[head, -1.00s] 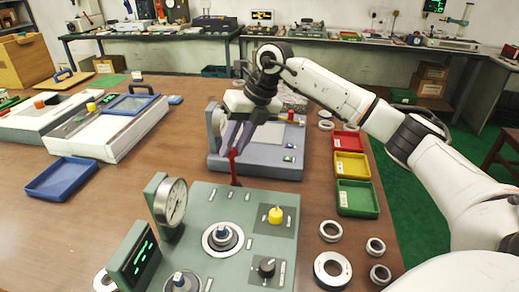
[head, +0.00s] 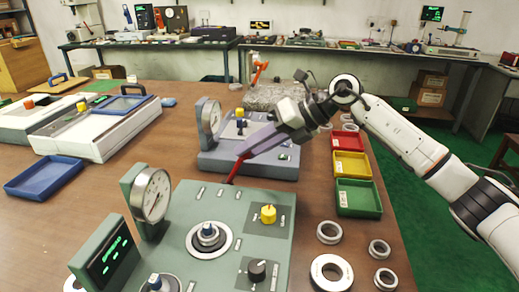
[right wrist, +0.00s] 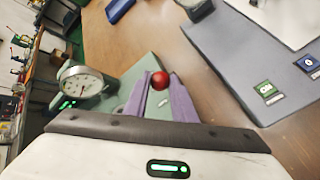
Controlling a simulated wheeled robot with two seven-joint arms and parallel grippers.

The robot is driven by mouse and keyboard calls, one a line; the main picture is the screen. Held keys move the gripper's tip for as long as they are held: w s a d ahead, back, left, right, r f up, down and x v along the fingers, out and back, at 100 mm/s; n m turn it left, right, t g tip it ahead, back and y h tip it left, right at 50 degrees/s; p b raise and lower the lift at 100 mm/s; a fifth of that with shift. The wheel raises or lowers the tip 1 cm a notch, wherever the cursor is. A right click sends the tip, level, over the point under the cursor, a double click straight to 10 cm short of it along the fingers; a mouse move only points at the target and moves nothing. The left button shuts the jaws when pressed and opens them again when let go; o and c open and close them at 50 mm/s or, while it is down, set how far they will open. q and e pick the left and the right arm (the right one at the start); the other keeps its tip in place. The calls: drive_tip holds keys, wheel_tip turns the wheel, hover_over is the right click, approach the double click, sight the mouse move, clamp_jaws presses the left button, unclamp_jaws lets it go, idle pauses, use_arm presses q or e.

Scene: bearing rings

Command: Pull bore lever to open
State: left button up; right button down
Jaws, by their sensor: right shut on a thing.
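The green bore-gauge bench unit (head: 205,195) stands at the front middle, with a round dial (head: 152,195), a central post (head: 208,235) and a yellow knob (head: 268,214). The red lever (head: 235,172) rises from its back edge and leans to the right. My right gripper (head: 244,154) reaches in from the right, with its purple fingers closed at the lever's upper end. In the right wrist view, the lever's red ball (right wrist: 160,80) shows between the purple fingertips. My left gripper is not in view.
A second grey-blue gauge unit (head: 250,168) stands just behind. Red (head: 347,141), yellow (head: 352,165) and green (head: 358,198) bins line the right side, with several metal rings in front. A blue tray (head: 45,178) lies left. Brown table between is clear.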

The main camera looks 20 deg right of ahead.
drive_tip(key=shift+d, duration=0.1)
drive_tip(key=c, duration=1.5)
unclamp_jaws()
drive_tip(key=v, duration=1)
drive_tip(key=shift+s+d, duration=0.1)
drive_tip(key=shift+d, duration=0.05)
